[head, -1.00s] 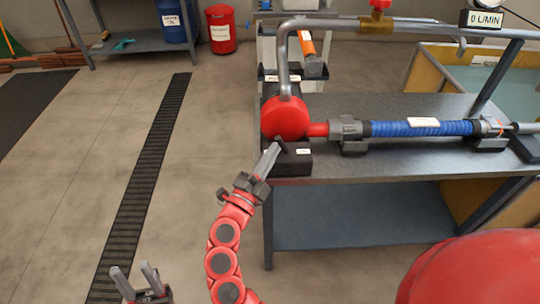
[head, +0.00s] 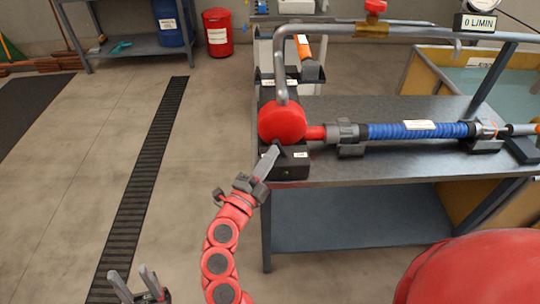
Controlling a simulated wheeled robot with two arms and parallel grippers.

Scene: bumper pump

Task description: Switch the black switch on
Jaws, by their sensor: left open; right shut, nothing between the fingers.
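The black switch box (head: 292,170) sits at the left front corner of the workbench, under the red pump (head: 283,122). A small green light (head: 286,173) shows on its front face. A short dark lever (head: 277,143) stands up at the box's left end, partly hidden. My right gripper (head: 272,152) is shut and empty, its fingertips at the lever; I cannot tell whether they touch it. My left gripper (head: 134,285) is open and empty, low at the left over the floor.
A blue hose (head: 418,130) runs right from the pump in clamps along the workbench (head: 390,172). A grey pipe rises from the pump to a red valve (head: 375,7). The flow sign (head: 478,22) reads 0 L/MIN.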

